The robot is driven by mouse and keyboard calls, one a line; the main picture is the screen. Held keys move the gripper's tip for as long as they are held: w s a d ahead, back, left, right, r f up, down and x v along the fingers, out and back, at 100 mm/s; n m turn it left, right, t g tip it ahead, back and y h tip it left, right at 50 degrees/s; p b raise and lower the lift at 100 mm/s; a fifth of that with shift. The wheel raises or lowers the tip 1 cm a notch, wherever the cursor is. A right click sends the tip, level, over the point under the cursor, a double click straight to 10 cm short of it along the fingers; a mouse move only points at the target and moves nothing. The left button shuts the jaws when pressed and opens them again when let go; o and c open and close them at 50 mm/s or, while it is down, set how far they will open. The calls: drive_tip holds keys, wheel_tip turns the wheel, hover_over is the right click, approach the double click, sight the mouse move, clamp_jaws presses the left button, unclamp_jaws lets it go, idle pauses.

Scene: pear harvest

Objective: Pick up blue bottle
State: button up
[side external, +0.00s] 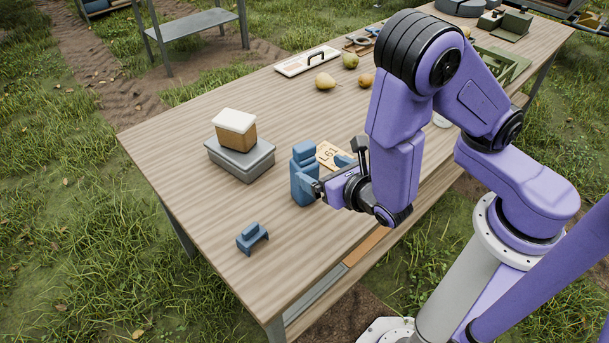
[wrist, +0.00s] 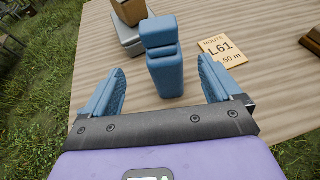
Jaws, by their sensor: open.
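The blue bottle (side external: 304,180) stands upright on the wooden table, near its front edge. In the wrist view the bottle (wrist: 166,72) is just ahead of my gripper, roughly centred between the two blue fingers. My gripper (side external: 328,176) is beside the bottle on its right in the side view, low over the table. In the wrist view my gripper (wrist: 160,88) is open, with a gap between each finger and the bottle. The side view partly hides the far finger.
A grey box (side external: 240,160) with a brown, white-lidded box (side external: 235,128) on top stands left of the bottle. A small blue bracket (side external: 252,238) lies nearer the front. A route sign (wrist: 221,51) lies right of the bottle.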

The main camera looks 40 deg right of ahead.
sight(308, 163)
drive_tip(key=x, duration=0.5)
drive_tip(key=shift+w+d+f, duration=0.1)
drive_tip(key=shift+w, duration=0.15)
drive_tip(key=shift+x, duration=2.6)
drive_tip(key=shift+d, duration=0.15)
drive_tip(key=c, duration=1.4)
drive_tip(key=shift+c, duration=0.3)
